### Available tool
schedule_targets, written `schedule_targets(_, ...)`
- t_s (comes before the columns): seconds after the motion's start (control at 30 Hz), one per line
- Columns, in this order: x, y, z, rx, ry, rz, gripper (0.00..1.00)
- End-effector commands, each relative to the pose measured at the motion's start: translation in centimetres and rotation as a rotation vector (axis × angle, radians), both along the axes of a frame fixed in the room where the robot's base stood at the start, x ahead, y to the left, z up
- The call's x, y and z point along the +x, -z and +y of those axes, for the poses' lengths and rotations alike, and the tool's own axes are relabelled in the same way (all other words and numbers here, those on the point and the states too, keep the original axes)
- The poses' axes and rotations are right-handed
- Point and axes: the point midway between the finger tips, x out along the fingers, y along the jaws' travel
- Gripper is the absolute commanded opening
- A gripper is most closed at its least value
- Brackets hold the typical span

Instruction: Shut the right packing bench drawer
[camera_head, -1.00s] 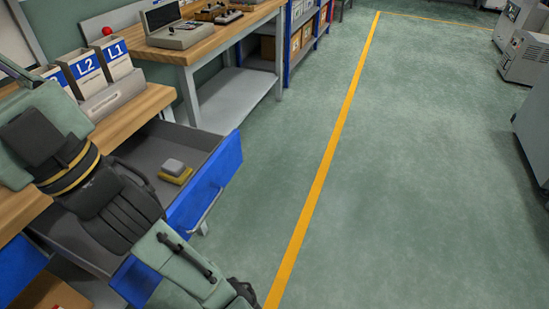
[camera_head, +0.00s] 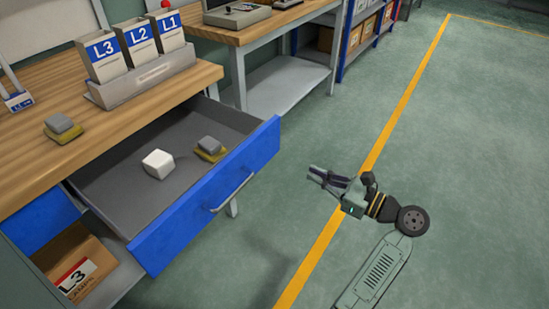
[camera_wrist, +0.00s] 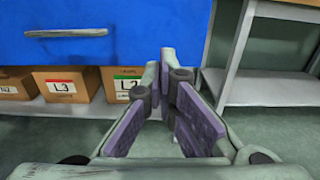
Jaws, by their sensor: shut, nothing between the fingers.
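The right packing bench drawer stands pulled out, its blue front (camera_head: 207,196) facing the aisle and its metal handle (camera_head: 232,192) on that front. Inside lie a white block (camera_head: 158,163) and a grey-and-yellow item (camera_head: 209,148). My gripper (camera_head: 313,174) is shut and empty, over the floor in front of the drawer and apart from it. In the wrist view the blue drawer front (camera_wrist: 150,25) fills the upper left, with the handle (camera_wrist: 66,33) left of my fingers (camera_wrist: 167,65).
The wooden bench top (camera_head: 115,120) holds the labelled bins (camera_head: 135,45) and another grey-and-yellow item (camera_head: 62,128). Cardboard boxes (camera_head: 85,265) sit on a shelf below. A second bench (camera_head: 285,25) stands behind. The floor by the yellow line (camera_head: 390,130) is clear.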

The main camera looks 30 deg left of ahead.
Motion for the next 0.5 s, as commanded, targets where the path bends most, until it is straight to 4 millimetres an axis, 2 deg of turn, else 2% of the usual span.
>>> schedule_targets(0.07, -0.3, 0.2, -0.1, 0.007, -0.011, 0.028, 0.0)
schedule_targets(0.17, -0.3, 0.1, 0.9, 0.007, -0.015, 0.03, 0.0)
schedule_targets(0.5, 0.2, 0.0, 7.9, 0.006, -0.015, 0.027, 0.0)
